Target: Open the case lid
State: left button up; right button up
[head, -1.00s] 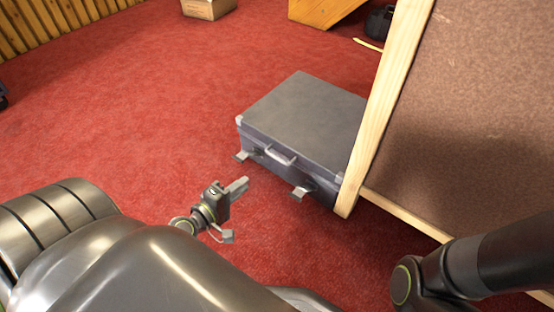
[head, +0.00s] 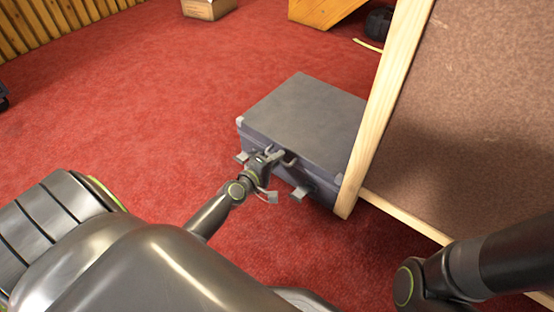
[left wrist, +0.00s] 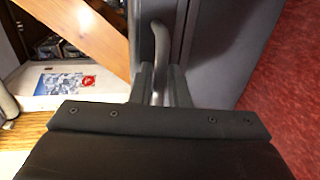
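The grey case (head: 305,115) lies flat on the red carpet with its lid (head: 310,105) down. Two latches stick out from its front, a left latch (head: 242,157) and a right latch (head: 300,193). The case handle (head: 289,159) is on the front between them. My left gripper (head: 276,154) is at the handle. In the left wrist view the curved handle (left wrist: 159,45) stands between the fingers of my left gripper (left wrist: 161,85), which look apart, with a narrow gap visible. My right gripper is out of view; only part of that arm shows.
A wood-framed brown board (head: 470,120) leans close along the case's right side. A cardboard box (head: 208,8) and a wooden piece (head: 322,10) stand at the back. The carpet left of the case is clear.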

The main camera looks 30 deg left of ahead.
pick_arm(q)
jog(key=shift+w, duration=0.2)
grip_shut()
